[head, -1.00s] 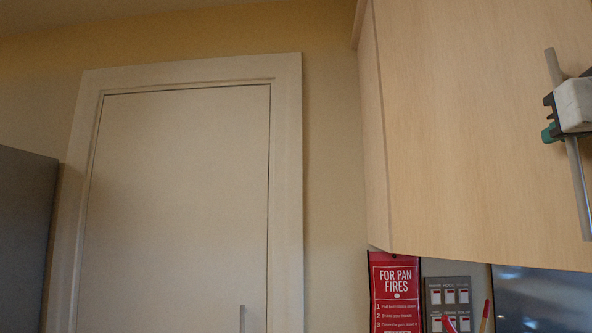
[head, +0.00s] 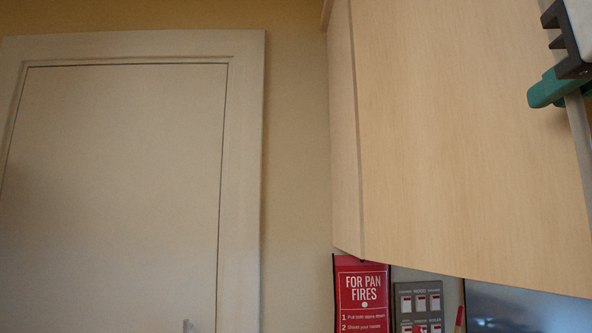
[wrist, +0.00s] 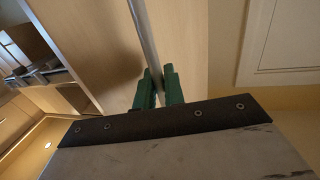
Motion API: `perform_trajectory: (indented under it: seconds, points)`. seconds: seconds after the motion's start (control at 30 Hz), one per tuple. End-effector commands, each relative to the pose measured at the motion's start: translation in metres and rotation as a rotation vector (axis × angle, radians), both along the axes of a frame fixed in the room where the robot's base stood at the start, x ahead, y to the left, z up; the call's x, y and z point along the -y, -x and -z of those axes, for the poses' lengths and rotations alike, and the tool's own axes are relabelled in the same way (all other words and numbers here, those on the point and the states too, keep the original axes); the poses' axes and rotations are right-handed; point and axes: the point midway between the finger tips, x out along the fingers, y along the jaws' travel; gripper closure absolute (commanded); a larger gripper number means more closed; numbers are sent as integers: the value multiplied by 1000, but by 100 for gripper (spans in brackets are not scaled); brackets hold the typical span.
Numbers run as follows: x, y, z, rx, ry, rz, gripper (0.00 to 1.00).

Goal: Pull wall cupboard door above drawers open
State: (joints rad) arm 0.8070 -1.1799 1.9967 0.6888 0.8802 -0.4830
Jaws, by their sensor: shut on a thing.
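The wall cupboard door (head: 450,140) is a pale wood panel filling the right of the head view. Its long metal bar handle (head: 579,135) runs along the right edge of that view. The handle also shows in the wrist view (wrist: 142,32), passing down between the green fingers. My gripper (head: 560,90) is shut on the handle, partly cut off by the head picture's edge. In the wrist view my gripper (wrist: 158,88) has a finger on each side of the bar, close to the door face.
A white room door (head: 115,180) with a wide frame stands left of the cupboard. Below the cupboard hang a red pan-fire sign (head: 361,290) and a grey switch panel (head: 419,303). A dark glossy panel (head: 520,310) is at lower right. An open shelf space (wrist: 30,50) shows left in the wrist view.

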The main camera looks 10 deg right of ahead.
Motion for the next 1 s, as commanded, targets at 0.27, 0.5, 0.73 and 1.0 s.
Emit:
perform_trajectory:
  seconds: [0.27, 0.5, 0.73, 1.0]
  points:
    - [-3, 1, 1, -3, 2, -1, 76]
    - [-1, 1, 1, -2, 0, 0, 75]
    - [-5, 10, 1, -2, 2, -4, 75]
    - [-17, 49, 0, 1, 3, -5, 75]
